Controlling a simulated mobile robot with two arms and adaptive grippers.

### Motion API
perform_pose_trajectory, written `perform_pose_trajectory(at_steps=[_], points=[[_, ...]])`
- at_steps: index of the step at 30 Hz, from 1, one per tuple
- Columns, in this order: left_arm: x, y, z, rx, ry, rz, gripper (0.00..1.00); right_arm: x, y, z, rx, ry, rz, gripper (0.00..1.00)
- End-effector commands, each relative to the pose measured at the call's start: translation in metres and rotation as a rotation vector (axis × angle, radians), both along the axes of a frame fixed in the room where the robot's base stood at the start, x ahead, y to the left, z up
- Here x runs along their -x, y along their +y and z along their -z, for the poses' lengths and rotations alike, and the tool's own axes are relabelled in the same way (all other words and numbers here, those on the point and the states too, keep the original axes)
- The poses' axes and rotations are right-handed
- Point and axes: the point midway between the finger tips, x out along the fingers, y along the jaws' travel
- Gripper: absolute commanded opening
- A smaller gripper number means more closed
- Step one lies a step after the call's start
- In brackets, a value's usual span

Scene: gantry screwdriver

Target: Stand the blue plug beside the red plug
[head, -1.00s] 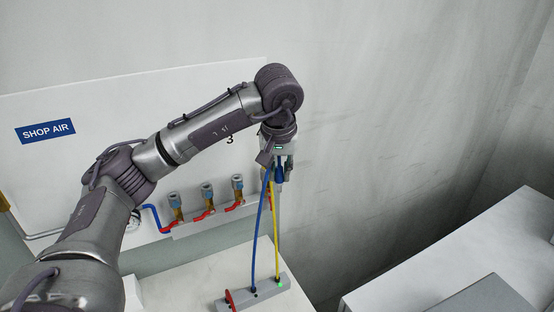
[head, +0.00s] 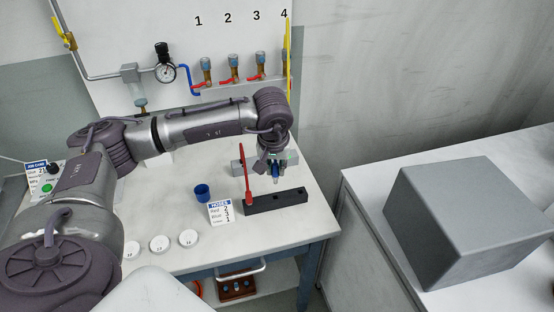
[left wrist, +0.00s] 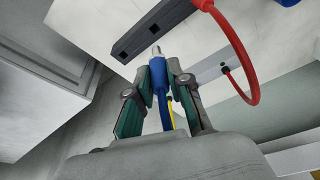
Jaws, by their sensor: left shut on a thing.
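The blue plug (head: 275,179) hangs with its metal tip down in my left gripper (head: 274,165). In the left wrist view, both fingers (left wrist: 159,78) close around the blue plug (left wrist: 158,68), its hose trailing back between them. It is over or close to the black rack (head: 290,201); I cannot tell whether the tip touches it. The red plug (head: 249,200) stands upright at the rack's left part, its red hose rising. In the left wrist view the rack (left wrist: 150,34) shows empty square holes, and the red hose (left wrist: 252,70) curves at right. My right gripper is out of view.
A grey hose block (head: 238,168) lies behind the rack. A blue cup (head: 202,191) and a hose card (head: 221,212) stand left of the rack. White discs (head: 160,243) lie at the front. A large grey box (head: 455,215) sits on the right bench.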

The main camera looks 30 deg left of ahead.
Motion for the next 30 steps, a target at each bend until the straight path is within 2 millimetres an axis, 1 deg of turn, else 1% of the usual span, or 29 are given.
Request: perform_pose_trajectory(at_steps=[3, 7, 18, 22, 30], points=[[0.0, 0.0, 0.006, 0.0, 0.001, 0.0, 0.0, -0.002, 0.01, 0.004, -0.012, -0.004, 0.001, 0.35], [0.0, 0.0, 0.016, 0.0, 0.002, 0.0, 0.0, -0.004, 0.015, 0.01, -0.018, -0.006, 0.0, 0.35], [0.0, 0.0, 0.046, -0.001, 0.0, -0.001, 0.0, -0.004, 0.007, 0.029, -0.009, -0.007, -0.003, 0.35], [0.0, 0.0, 0.05, -0.001, 0.0, -0.001, 0.0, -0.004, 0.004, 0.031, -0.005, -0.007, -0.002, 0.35], [0.0, 0.0, 0.05, 0.0, 0.001, -0.001, 0.0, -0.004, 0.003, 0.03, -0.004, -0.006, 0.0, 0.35]])
